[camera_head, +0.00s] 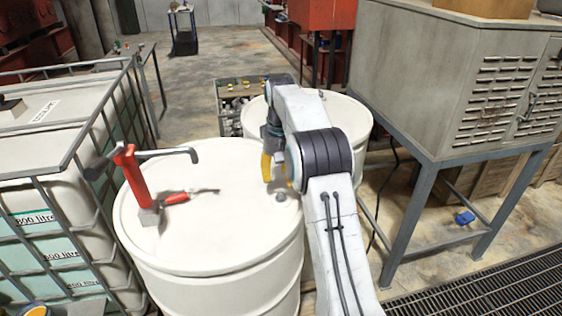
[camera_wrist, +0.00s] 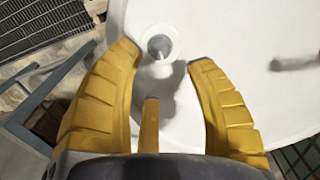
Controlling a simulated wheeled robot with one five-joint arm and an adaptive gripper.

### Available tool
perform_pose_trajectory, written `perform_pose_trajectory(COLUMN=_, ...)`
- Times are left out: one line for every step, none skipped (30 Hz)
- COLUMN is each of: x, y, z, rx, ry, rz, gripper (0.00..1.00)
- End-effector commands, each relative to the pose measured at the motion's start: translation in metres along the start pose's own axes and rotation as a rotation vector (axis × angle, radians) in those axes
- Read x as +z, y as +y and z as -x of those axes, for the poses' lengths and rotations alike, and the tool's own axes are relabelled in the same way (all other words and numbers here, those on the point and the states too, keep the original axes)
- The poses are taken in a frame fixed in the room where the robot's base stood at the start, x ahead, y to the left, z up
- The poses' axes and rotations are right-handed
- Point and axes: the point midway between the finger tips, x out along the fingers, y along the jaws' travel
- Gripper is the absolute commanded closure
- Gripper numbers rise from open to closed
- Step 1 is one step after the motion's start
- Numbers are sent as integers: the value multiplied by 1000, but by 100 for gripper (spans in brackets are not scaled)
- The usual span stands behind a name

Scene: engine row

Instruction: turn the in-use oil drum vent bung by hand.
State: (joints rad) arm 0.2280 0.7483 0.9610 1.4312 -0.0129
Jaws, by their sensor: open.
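The white oil drum (camera_head: 215,240) with a red hand pump (camera_head: 133,180) on its lid stands in the front middle of the head view. The small grey vent bung (camera_head: 280,196) sits near the lid's right edge. My gripper (camera_head: 268,168) has yellow fingers and hangs over the lid just behind the bung; my arm hides part of it. In the wrist view the round bung (camera_wrist: 160,46) sits in a pale ring on the white lid (camera_wrist: 230,30). My gripper (camera_wrist: 160,55) is open, with one fingertip on each side of the bung.
A second white drum (camera_head: 352,112) stands behind my arm. A red-handled tool (camera_head: 176,198) lies on the front lid. A caged tank (camera_head: 60,170) is at left, a grey louvred cabinet (camera_head: 440,80) on legs at right. A crate of bottles (camera_head: 232,95) stands behind.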

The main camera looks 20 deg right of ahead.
Motion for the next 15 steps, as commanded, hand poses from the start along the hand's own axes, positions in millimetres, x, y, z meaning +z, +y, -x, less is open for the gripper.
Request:
perform_pose_trajectory(x=-1, y=0, z=8, rx=0, ry=3, rz=0, gripper=50)
perform_pose_trajectory(x=-1, y=0, z=12, rx=0, ry=3, rz=0, gripper=50)
perform_pose_trajectory(x=-1, y=0, z=18, rx=0, ry=1, rz=0, gripper=50)
perform_pose_trajectory(x=-1, y=0, z=22, rx=0, ry=3, rz=0, gripper=50)
perform_pose_trajectory(x=0, y=0, z=25, rx=0, ry=0, rz=0, gripper=50)
perform_pose_trajectory(x=-1, y=0, z=28, rx=0, ry=1, rz=0, gripper=50)
perform_pose_trajectory(x=-1, y=0, z=31, rx=0, ry=0, rz=0, gripper=50)
perform_pose_trajectory(x=-1, y=0, z=34, rx=0, ry=1, rz=0, gripper=50)
perform_pose_trajectory(x=-1, y=0, z=37, rx=0, ry=0, rz=0, gripper=50)
perform_pose_trajectory(x=-1, y=0, z=39, rx=0, ry=0, rz=0, gripper=50)
perform_pose_trajectory(x=-1, y=0, z=41, rx=0, ry=0, rz=0, gripper=50)
perform_pose_trajectory(x=0, y=0, z=43, rx=0, ry=-1, rz=0, gripper=50)
perform_pose_trajectory(x=0, y=0, z=45, rx=0, ry=-1, rz=0, gripper=50)
perform_pose_trajectory(x=0, y=0, z=46, rx=0, ry=-1, rz=0, gripper=50)
perform_pose_trajectory(x=0, y=0, z=47, rx=0, ry=-1, rz=0, gripper=50)
